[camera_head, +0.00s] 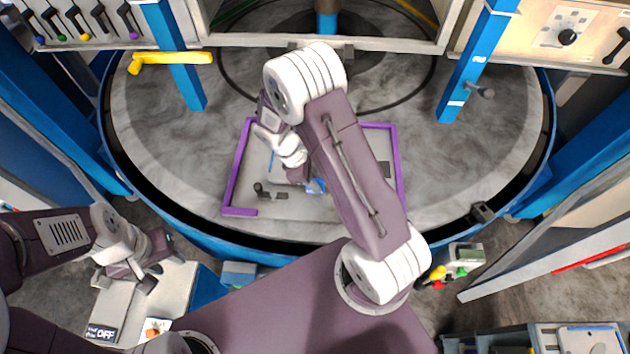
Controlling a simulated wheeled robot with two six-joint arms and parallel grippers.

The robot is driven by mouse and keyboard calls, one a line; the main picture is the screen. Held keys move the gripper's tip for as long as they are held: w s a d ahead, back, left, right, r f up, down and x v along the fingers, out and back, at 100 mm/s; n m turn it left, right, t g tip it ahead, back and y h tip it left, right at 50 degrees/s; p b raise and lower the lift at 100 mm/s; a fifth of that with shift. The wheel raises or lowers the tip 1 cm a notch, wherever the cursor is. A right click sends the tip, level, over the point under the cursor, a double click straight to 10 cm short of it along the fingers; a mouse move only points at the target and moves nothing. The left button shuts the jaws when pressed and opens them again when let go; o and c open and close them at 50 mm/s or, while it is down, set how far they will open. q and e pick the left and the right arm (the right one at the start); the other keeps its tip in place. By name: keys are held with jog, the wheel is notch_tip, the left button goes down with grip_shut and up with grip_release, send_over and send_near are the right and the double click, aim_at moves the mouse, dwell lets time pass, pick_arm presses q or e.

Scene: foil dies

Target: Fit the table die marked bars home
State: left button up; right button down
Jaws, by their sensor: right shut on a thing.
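A pale plate with a purple frame (238,180) lies on the round grey table. My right arm reaches over it and hides much of its middle and right side. My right gripper (313,186) is low over the plate, shut on a small blue piece (316,188), mostly hidden by the gripper and arm. I cannot make out a bars mark on it. My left gripper (150,277) is at the lower left, off the table, over a pale surface. It looks open and empty.
The round table (480,160) has bare room to the left and right of the plate. A yellow handle (170,58) is at its back left. Blue posts (465,75) rise at the back. A dark clamp-like part (264,192) sits at the plate's front left.

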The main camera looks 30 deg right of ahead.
jog(key=shift+f+b, duration=1.1)
jog(key=shift+f, duration=0.45)
jog(key=c, duration=1.3)
grip_release()
jog(key=b+v, duration=0.1)
jog(key=v, duration=0.8)
jog(key=shift+b, duration=0.3)
jog(key=shift+s, duration=0.1)
